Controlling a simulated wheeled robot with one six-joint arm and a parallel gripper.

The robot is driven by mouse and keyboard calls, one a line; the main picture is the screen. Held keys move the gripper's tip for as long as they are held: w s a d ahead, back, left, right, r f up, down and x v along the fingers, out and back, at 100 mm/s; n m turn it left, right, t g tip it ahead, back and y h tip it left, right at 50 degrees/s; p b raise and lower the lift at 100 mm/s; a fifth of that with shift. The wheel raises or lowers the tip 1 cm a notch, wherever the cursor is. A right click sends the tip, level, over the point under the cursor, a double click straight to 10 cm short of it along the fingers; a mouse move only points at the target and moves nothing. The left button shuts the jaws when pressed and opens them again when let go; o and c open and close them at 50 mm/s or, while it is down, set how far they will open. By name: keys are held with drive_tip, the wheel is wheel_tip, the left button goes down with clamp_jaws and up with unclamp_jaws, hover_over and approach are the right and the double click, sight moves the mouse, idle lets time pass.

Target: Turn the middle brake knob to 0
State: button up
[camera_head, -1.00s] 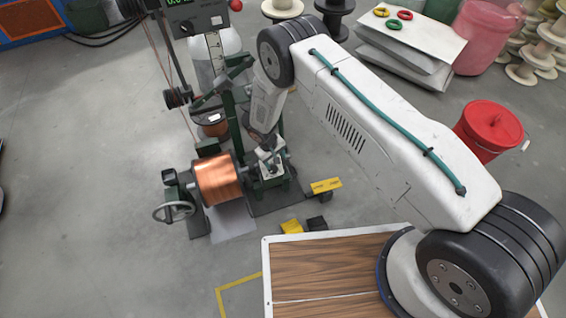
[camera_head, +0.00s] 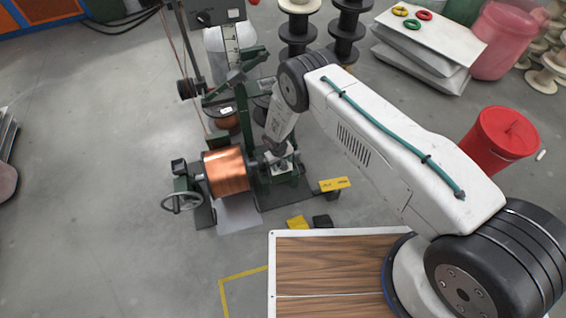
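The winding machine stands left of centre, with a copper spool (camera_head: 226,171) and a handwheel (camera_head: 182,202) at its front. Its grey control box (camera_head: 215,12) at the top edge carries a small dark knob (camera_head: 203,18). I cannot make out a row of brake knobs or any numbers, so the middle brake knob cannot be picked out. My gripper (camera_head: 279,149) is small and dark, down at the machine just right of the copper spool, close to a small pale block (camera_head: 284,165). My forearm partly covers it, and its fingers cannot be made out.
A yellow label plate (camera_head: 335,184) sticks out at the machine's right. A wood-topped platform (camera_head: 325,262) lies below. A red bucket (camera_head: 500,140) stands right, and stacked slabs (camera_head: 425,45) with coloured rings stand behind. The floor at left is mostly clear.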

drive_tip(key=c, duration=1)
drive_tip(key=shift+o, duration=0.2)
drive_tip(key=shift+s+a+n+h, duration=0.1)
drive_tip(key=shift+n+h, duration=0.3)
drive_tip(key=shift+n, duration=0.1)
drive_tip(key=shift+a+n+t+h, duration=0.1)
drive_tip(key=shift+n+t+h, duration=0.8)
drive_tip(key=shift+n+h, duration=0.25)
drive_tip(key=o, duration=1)
drive_tip(key=shift+c, duration=0.2)
drive_tip(key=v, duration=0.7)
drive_tip(key=shift+a+r, duration=0.2)
drive_tip(key=shift+r, duration=0.1)
drive_tip(key=shift+s, duration=0.15)
